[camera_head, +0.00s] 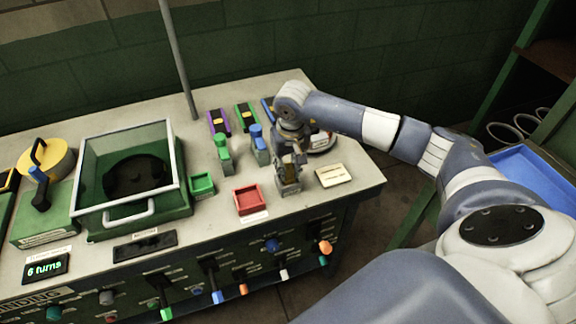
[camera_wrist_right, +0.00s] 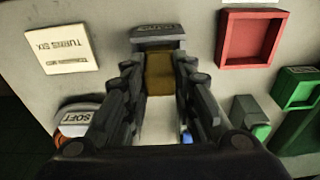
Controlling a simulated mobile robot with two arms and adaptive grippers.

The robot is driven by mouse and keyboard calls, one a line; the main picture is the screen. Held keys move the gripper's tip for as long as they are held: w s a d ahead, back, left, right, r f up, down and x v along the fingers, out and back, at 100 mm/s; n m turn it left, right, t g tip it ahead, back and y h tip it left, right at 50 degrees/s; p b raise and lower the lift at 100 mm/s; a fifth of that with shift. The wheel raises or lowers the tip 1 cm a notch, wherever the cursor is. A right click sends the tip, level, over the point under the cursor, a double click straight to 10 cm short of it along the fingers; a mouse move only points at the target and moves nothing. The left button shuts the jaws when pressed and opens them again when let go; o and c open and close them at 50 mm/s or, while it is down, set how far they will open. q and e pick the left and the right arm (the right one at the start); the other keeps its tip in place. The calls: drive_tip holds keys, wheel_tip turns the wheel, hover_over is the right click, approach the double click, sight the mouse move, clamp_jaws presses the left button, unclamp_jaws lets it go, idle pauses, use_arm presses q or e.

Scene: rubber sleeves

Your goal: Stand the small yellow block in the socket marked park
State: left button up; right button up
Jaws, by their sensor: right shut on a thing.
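The small yellow block (camera_wrist_right: 160,74) is held between the fingers of my right gripper (camera_wrist_right: 160,88), in the middle of the right wrist view. A grey socket with small lettering (camera_wrist_right: 158,36) lies right at the block's far end; I cannot tell whether the block is seated in it or just above it. In the head view my right gripper (camera_head: 289,168) points down over this grey socket (camera_head: 289,189) near the table's front right, and its fingers mostly hide the block. My left gripper is not in view.
A red tray (camera_head: 247,199) and a green tray (camera_head: 202,185) lie left of the gripper. A cream label card (camera_head: 333,175) lies to the right. Green and blue upright pieces (camera_head: 222,153) stand behind.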

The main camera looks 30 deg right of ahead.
sight(290, 169)
drive_tip(key=o, duration=1.1)
drive_tip(key=shift+c, duration=0.2)
drive_tip(key=shift+r, duration=0.4)
wheel_tip(290, 169, up, 12)
drive_tip(key=s+b, duration=0.1)
drive_tip(key=b, duration=0.2)
drive_tip(key=shift+s+a+f, duration=0.15)
drive_tip(key=shift+s+f, duration=0.1)
